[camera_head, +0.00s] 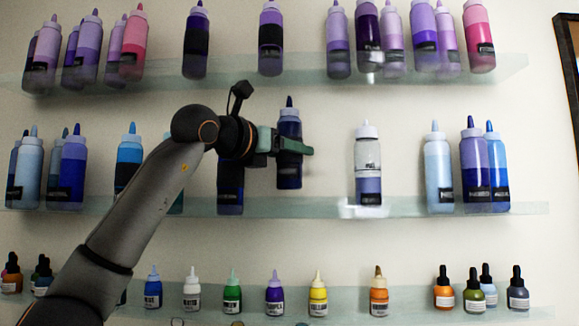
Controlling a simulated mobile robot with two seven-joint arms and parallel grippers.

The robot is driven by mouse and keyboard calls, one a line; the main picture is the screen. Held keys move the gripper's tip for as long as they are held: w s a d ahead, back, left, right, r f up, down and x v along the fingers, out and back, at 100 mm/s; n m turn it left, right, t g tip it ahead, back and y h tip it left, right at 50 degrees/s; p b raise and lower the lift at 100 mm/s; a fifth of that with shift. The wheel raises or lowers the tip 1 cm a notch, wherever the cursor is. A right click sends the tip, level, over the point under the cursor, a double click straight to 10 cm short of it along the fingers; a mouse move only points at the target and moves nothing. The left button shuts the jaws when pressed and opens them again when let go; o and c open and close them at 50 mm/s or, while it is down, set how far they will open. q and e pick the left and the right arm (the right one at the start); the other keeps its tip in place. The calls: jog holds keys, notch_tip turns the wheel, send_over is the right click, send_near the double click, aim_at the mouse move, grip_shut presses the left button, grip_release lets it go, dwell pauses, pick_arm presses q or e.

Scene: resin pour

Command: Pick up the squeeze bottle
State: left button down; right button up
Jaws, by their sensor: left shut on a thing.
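A dark blue squeeze bottle (289,172) with a pale collar and a pointed nozzle is in front of the middle shelf. My left gripper (288,146) is shut on its body from the left, with a green finger showing on each side. The bottle is upright, and its base shows a little above the shelf edge, apart from it. My right gripper is not in view.
The middle glass shelf (411,206) holds blue squeeze bottles on both sides, including a half-clear one (367,157) to the right. A dark blue bottle (230,197) stands partly behind my gripper. The upper shelf (290,78) holds purple and pink bottles; small bottles line the lower shelf.

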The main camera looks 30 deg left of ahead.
aim_at(282, 133)
pick_arm(q)
notch_tip(282, 133, up, 3)
jog(key=shift+s+p, duration=0.1)
jog(key=shift+p, duration=0.2)
jog(key=s+d+b, duration=0.2)
jog(key=s, duration=0.1)
jog(key=s+d+f+b, duration=0.1)
jog(key=s, duration=0.1)
jog(key=shift+s, duration=0.25)
jog(key=s+d+b, duration=0.2)
jog(key=s+d, duration=0.4)
jog(key=s, duration=0.5)
jog(key=shift+s+d+r+b, duration=0.25)
jog(key=shift+s+b, duration=0.05)
jog(key=shift+b, duration=0.05)
